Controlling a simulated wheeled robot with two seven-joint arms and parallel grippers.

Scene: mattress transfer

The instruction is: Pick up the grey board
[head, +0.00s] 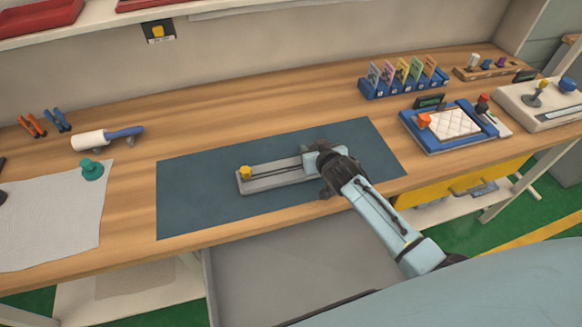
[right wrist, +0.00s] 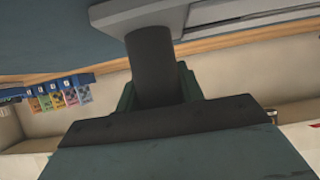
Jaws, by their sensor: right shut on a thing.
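The grey board (head: 277,178) is a long flat piece with a dark groove along it and a yellow knob (head: 246,173) at its left end. It is over the dark blue mat (head: 200,200); I cannot tell whether it touches the mat. My right gripper (head: 318,163) is at the board's right end and hides it. In the right wrist view, the jaws (right wrist: 155,92) are shut around a dark upright cylinder (right wrist: 150,55) that joins the grey board (right wrist: 125,12). My left gripper is not in view.
A blue tray with a white quilted pad (head: 452,124) stands right of the mat. Behind it is a blue card rack (head: 404,84). A white cloth (head: 50,220), a green knob (head: 92,170) and a roller (head: 95,138) lie left. An open grey drawer (head: 270,270) is below the front edge.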

